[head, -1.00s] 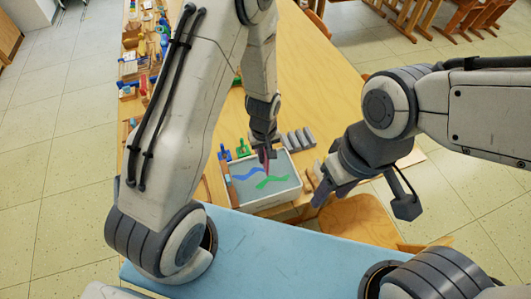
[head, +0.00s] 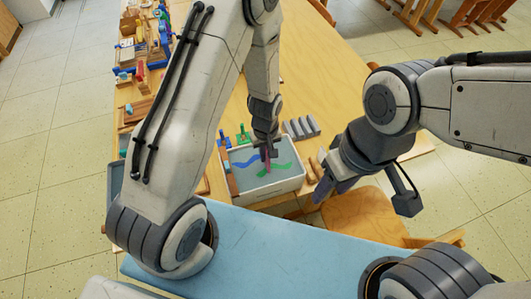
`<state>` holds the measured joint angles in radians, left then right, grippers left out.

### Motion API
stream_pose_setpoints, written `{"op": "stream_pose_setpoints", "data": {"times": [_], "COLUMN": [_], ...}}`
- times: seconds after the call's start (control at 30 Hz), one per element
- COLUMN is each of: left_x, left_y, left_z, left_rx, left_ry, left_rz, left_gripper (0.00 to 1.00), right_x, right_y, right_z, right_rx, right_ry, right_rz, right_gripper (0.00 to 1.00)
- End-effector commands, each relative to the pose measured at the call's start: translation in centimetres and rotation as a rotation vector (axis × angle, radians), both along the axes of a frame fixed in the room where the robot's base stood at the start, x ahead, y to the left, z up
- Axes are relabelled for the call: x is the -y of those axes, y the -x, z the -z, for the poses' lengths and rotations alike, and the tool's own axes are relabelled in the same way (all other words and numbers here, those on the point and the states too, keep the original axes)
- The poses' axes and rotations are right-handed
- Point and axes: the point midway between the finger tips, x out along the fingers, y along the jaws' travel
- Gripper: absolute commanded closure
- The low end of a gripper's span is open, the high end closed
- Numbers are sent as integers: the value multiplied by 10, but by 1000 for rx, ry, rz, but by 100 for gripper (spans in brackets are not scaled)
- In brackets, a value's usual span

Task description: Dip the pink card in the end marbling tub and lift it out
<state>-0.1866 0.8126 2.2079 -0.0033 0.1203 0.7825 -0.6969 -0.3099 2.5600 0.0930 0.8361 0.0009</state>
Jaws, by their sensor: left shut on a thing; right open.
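The marbling tub (head: 294,186) is a white-rimmed tray of grey liquid with blue and green swirls, at the near end of the wooden table. My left gripper (head: 266,150) points down over the tub and is shut on the pink card (head: 266,159). The card shows as a thin, narrow pinkish strip below the fingers, in front of the liquid. I cannot tell whether its lower edge touches the liquid. My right gripper (head: 333,188) is open and empty, to the right of the tub, above the wooden chair.
Grey blocks (head: 301,127) in a row stand behind the tub. Green and blue tools (head: 243,136) stand at its back left. Wooden blocks (head: 314,168) lie to its right. A wooden chair (head: 362,216) is close by. Many colourful items line the table's left edge.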

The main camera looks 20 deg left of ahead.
Motion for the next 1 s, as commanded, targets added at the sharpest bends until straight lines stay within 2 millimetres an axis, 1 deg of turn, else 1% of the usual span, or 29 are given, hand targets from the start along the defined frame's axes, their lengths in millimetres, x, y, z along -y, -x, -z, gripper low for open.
{"op": "stream_pose_setpoints", "data": {"times": [0.03, 0.1, 0.8, 1.0], "left_x": [0, 0, 0, 0], "left_y": [0, 0, 0, 0], "left_z": [7, 12, 61, 70], "left_rx": [0, -1, 0, 0], "left_ry": [0, 0, 0, 0], "left_rz": [0, 0, 0, 0], "left_gripper": [100, 100, 100, 100], "right_x": [0, 0, 0, 0], "right_y": [0, 0, 0, 0], "right_z": [6, 10, 47, 55], "right_rx": [0, 0, 0, 0], "right_ry": [0, 0, 0, 0], "right_rz": [0, -1, -1, -1], "right_gripper": [50, 50, 50, 50]}}
